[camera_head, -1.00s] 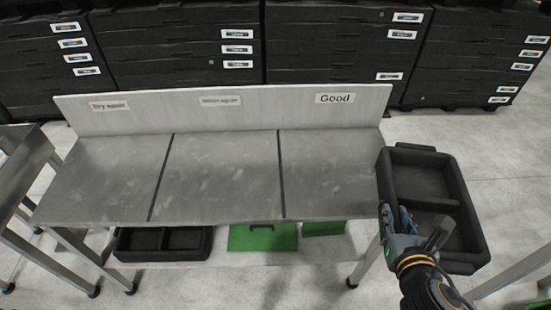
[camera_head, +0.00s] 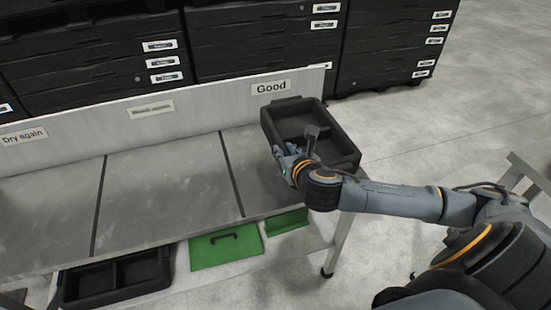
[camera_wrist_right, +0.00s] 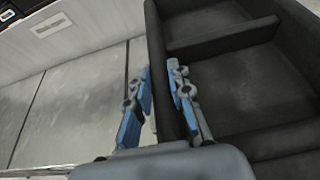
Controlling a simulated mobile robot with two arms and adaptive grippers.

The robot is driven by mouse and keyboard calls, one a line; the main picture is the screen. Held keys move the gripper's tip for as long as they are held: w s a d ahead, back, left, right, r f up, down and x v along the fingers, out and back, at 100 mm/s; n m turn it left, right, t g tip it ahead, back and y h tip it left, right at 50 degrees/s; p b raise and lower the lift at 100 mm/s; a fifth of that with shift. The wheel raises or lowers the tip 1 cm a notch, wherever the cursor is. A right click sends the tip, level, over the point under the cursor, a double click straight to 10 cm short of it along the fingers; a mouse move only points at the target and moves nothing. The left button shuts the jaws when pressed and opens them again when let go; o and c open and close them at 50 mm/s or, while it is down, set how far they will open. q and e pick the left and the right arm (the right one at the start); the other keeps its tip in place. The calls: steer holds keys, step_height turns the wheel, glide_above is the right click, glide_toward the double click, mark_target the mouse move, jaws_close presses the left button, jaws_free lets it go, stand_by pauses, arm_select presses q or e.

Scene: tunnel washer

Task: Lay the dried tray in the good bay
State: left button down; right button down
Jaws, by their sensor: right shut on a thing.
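The black tray (camera_head: 348,140) has two compartments and shows at the right end of the table, over the right part of the good bay (camera_head: 245,150), reaching past the table's right edge. Whether it touches the table top I cannot tell. My right gripper (camera_head: 286,154) is shut on the tray's near left wall. In the right wrist view, its blue fingers (camera_wrist_right: 160,85) straddle the wall of the tray (camera_wrist_right: 225,85), with the inside empty. The "Good" label (camera_head: 271,87) is on the back panel behind the bay. My left gripper is not in view.
A raised divider (camera_head: 231,175) bounds the bay on its left; the other bays (camera_head: 150,190) are bare. Another black tray (camera_head: 115,277) and green pieces (camera_head: 226,246) lie on the lower shelf. Black drawer cabinets (camera_head: 265,40) stand behind.

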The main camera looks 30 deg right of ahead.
steer(key=w+f, duration=0.4)
steer(key=w, duration=0.1)
steer(key=w+d+f, duration=0.1)
steer(key=w+f, duration=0.2)
steer(key=shift+w+d+f, duration=0.1)
steer(key=shift+w+f, duration=0.1)
steer(key=shift+f, duration=1.55)
steer(key=c, duration=1.2)
jaws_free()
steer(key=shift+f, duration=0.1)
steer(key=v, duration=1.2)
